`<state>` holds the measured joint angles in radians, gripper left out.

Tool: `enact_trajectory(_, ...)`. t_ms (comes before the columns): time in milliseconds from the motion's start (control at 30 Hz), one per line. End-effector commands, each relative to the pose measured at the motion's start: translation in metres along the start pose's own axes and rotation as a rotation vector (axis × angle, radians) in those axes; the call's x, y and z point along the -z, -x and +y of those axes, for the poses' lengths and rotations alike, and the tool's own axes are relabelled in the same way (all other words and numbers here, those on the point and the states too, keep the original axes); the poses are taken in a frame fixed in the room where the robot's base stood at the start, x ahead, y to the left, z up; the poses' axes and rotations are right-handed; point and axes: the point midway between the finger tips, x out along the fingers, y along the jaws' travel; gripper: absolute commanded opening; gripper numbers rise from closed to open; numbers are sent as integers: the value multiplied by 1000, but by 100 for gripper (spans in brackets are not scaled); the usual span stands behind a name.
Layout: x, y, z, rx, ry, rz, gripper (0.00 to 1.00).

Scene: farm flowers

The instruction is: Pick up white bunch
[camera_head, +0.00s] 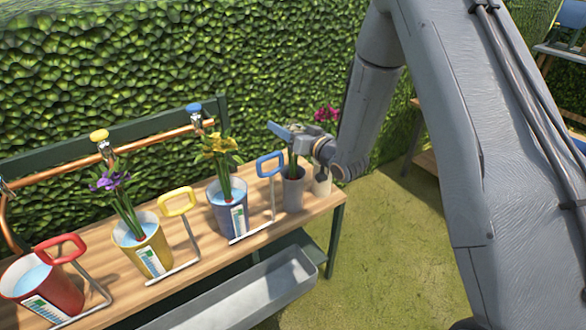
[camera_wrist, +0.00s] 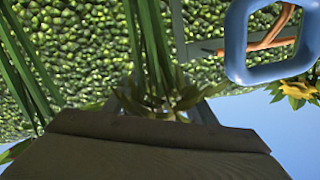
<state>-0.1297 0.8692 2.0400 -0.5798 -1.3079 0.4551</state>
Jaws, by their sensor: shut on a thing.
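My gripper (camera_head: 291,138) is over the right end of the wooden table, just above a small grey pot (camera_head: 292,190). Green stems (camera_head: 292,165) rise from this pot to the gripper. In the wrist view, green stems (camera_wrist: 148,40) pass between the fingers of my gripper (camera_wrist: 160,100), which is shut on them. No white blooms show in either view, so I cannot tell the bunch's colour. A magenta bunch (camera_head: 325,114) shows behind the gripper, and a pale pot (camera_head: 322,183) stands below my wrist.
A blue-handled stand (camera_head: 271,165) is close left of the grey pot; its handle also shows in the wrist view (camera_wrist: 236,35). Blue, yellow and red buckets (camera_head: 229,210) (camera_head: 143,250) (camera_head: 42,288) line the table (camera_head: 190,262). A hedge (camera_head: 270,60) is behind.

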Motion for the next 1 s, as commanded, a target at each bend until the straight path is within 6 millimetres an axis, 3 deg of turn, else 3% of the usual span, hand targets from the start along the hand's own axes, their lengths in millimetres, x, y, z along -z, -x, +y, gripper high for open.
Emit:
enact_trajectory(100,1,0,0,1,0,1,7)
enact_trajectory(567,11,0,-4,2,1,3,6)
enact_trajectory(733,34,2,-12,2,3,5,6)
enact_trajectory(1000,93,6,-32,2,4,6,6)
